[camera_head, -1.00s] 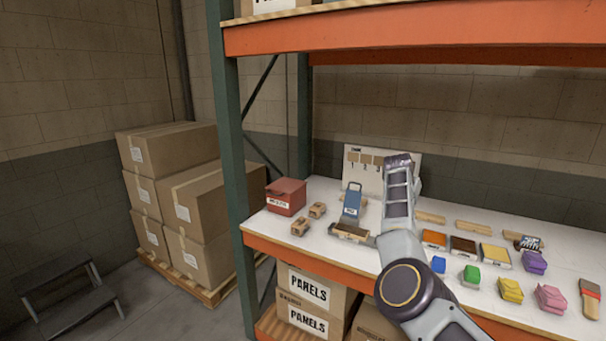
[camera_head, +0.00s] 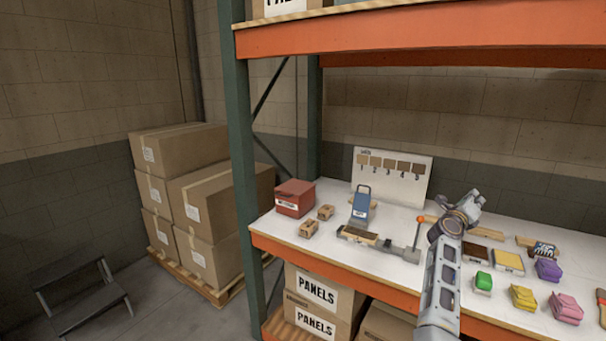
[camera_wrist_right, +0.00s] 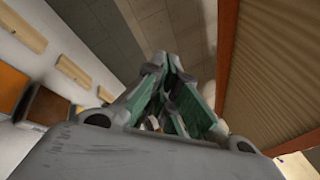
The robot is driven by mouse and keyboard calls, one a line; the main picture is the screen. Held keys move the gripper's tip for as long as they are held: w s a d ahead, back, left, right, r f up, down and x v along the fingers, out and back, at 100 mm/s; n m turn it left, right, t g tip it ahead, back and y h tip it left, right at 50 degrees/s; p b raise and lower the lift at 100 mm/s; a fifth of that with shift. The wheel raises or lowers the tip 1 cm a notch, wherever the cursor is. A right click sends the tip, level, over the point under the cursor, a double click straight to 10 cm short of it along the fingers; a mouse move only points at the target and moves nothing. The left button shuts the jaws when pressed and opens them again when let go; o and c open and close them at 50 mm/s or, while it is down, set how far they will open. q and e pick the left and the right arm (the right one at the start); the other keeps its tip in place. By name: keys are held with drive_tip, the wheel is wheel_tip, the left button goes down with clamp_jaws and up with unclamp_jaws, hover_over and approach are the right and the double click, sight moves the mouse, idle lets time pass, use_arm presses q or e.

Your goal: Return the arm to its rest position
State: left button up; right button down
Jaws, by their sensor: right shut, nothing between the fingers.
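My right arm comes in from the bottom right of the head view, over the shelf's front edge. Its gripper (camera_head: 468,207) is above the white shelf top (camera_head: 395,205) and holds nothing. In the wrist view the two fingers (camera_wrist_right: 166,66) with green inner faces come together at the tips, pointing toward the wall. The gripper and forearm hide part of the row of coloured blocks. My left gripper is not in view.
The orange upper shelf beam (camera_head: 430,38) runs above the arm, and a green post (camera_head: 240,170) stands left. Cartons (camera_head: 205,200) stand left.

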drive_tip(key=s+a+f+n+t+y, duration=0.2)
drive_tip(key=a+n+t+y, duration=0.4)
drive_tip(key=n, duration=0.4)
drive_tip(key=s+a+f+n+t+y, duration=0.1)
drive_tip(key=a+n+t+y, duration=0.3)
drive_tip(key=a+n, duration=0.45)
drive_tip(key=s+a+f+n+g+y, duration=0.7)
drive_tip(key=s+a+f+n+y, duration=0.25)
drive_tip(key=a+f+n, duration=0.45)
drive_tip(key=s+a+f+n+g+h, duration=0.1)
drive_tip(key=s+a+f+n+g, duration=0.15)
drive_tip(key=s+f, duration=0.45)
drive_tip(key=s+a+f+n+g, duration=0.1)
drive_tip(key=s+a+f+g, duration=0.25)
drive_tip(key=s+f, duration=0.45)
drive_tip(key=s+f+n+g+h, duration=0.1)
drive_tip(key=s+n+g+h, duration=0.35)
drive_tip(key=s, duration=1.45)
wheel_tip(320, 180, down, 33)
drive_tip(key=s+m+g+y, duration=0.2)
drive_tip(key=g, duration=0.1)
drive_tip(key=s+d+f, duration=0.2)
drive_tip(key=s+f, duration=0.8)
drive_tip(key=s, duration=0.1)
drive_tip(key=s+d+f, duration=0.2)
drive_tip(key=s+f, duration=0.8)
drive_tip(key=s, duration=0.1)
drive_tip(key=shift+s+d+f+g, duration=0.15)
drive_tip(key=shift+s+d+g, duration=0.15)
drive_tip(key=shift+s+g, duration=0.1)
